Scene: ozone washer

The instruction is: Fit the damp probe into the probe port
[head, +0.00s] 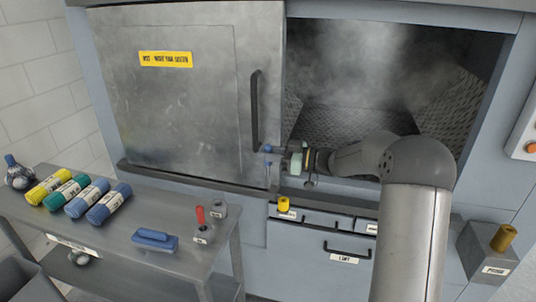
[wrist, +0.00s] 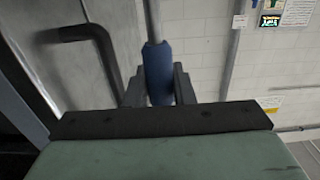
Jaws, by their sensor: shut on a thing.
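My gripper (head: 276,153) is in front of the right edge of the steel door, beside its black handle. Its fingers (wrist: 160,88) are shut on a blue-gripped tool (wrist: 158,70) with a thin grey rod. I take this to be the damp probe; the blue part (head: 267,149) also shows at the fingertips in the head view. The rod's far end is not clear. I cannot tell which fitting is the probe port.
The steel door (head: 190,90) covers the left of the washer opening; the steamy chamber (head: 390,60) is open at right. A yellow knob (head: 284,204) sits below the chamber.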

